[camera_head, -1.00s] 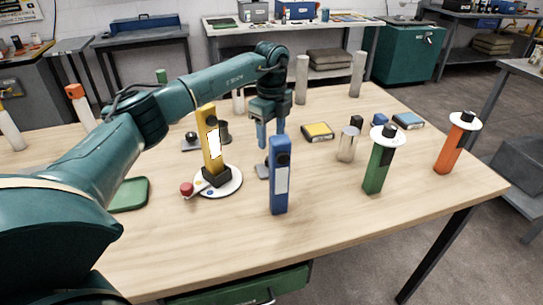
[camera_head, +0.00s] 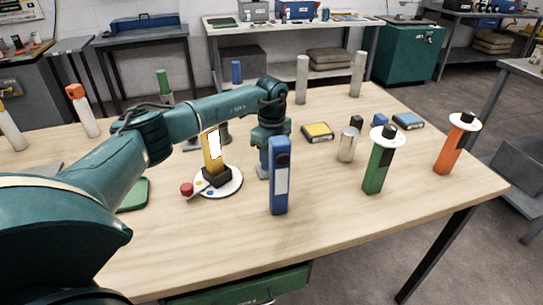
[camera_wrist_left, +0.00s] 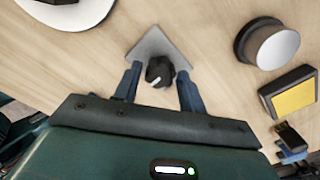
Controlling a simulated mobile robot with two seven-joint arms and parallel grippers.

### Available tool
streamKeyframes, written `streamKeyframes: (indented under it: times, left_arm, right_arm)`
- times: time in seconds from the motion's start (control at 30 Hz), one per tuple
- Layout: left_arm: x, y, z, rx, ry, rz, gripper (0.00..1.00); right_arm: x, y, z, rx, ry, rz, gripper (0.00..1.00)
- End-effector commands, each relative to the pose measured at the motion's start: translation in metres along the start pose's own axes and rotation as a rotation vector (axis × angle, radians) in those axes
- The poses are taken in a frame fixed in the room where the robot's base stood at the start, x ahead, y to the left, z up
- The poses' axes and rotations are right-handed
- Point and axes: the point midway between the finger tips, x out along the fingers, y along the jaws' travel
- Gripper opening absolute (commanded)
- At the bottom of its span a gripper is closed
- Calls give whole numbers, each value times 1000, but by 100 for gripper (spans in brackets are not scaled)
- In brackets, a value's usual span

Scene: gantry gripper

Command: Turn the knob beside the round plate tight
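The round white plate (camera_head: 232,188) lies on the table and bears a yellow post (camera_head: 212,152). Part of it also shows at the top left of the left wrist view (camera_wrist_left: 88,12). The small black knob (camera_wrist_left: 158,72) sits on a grey plate (camera_wrist_left: 152,45) turned like a diamond. My left gripper (camera_wrist_left: 159,88) is open, with one finger on each side of the knob and a gap visible on both sides. In the head view this gripper (camera_head: 264,168) is low over the table, and the knob is hidden behind the blue post and gripper. My right gripper is not in view.
A blue post (camera_head: 279,180) stands close in front of the left gripper. A yellow-topped box (camera_head: 318,131) and a silver cylinder (camera_head: 347,146) stand to the right. Green (camera_head: 378,165) and orange (camera_head: 453,150) posts with white discs stand farther right. The front table area is clear.

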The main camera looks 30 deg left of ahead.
Motion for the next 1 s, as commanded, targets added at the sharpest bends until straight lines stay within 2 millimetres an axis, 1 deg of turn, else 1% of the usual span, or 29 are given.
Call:
streamKeyframes:
  times: [0.03,0.07,0.33,0.67,0.87,1.0]
  left_arm:
    - [0,0,0,0,0,0,37]
    - [0,0,0,0,0,0,34]
    - [0,0,0,0,0,0,12]
    - [-1,0,0,46,0,0,12]
    - [-1,0,0,160,0,1,12]
    - [-1,0,0,280,0,1,12]
  right_arm:
    - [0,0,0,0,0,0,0]
    - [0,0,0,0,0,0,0]
    - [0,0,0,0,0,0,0]
    - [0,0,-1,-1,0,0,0]
    - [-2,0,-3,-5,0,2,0]
    - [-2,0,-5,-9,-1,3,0]
